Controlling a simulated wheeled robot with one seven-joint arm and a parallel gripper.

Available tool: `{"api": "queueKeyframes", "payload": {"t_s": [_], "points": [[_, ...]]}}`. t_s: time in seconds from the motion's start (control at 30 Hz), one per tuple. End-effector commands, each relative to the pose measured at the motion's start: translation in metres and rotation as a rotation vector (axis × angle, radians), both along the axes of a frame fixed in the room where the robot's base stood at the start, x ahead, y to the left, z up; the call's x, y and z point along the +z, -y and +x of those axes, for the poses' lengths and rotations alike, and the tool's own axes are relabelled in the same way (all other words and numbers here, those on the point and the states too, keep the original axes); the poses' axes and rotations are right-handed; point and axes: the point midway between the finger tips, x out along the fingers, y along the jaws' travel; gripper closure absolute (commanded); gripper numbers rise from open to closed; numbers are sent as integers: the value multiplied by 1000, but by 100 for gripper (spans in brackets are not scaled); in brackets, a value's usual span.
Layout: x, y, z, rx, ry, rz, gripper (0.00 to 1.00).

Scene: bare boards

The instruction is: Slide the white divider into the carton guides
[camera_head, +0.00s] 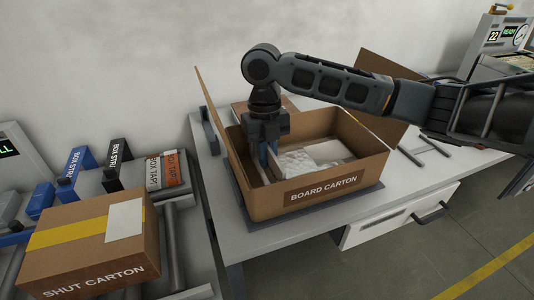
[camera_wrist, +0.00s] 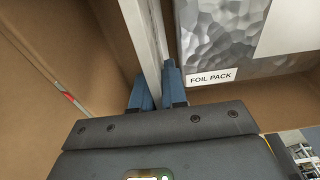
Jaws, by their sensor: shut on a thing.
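The open board carton (camera_head: 268,204) stands on the table with its flaps up, and my gripper (camera_head: 268,156) reaches down inside it near the left end. In the wrist view, my gripper's blue fingers (camera_wrist: 157,86) are shut on the white divider (camera_wrist: 147,35), one finger on each side. The divider stands on edge, running away from the fingers, beside the foil pack (camera_wrist: 215,40). A brown carton wall with a small red mark lies left of it. The divider's lower edge and the guides cannot be made out; my arm and fingers hide much of that area in the head view.
The foil pack also shows inside the carton in the head view (camera_head: 297,163), with white pieces beside it.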

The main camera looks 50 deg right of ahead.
Motion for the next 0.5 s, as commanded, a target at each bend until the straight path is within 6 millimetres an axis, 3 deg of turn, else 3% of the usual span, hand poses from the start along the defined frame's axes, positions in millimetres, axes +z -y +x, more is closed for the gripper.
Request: {"api": "queueKeyframes", "payload": {"t_s": [0.5], "points": [[-13, 0, 0, 0, -1, 1, 100]]}}
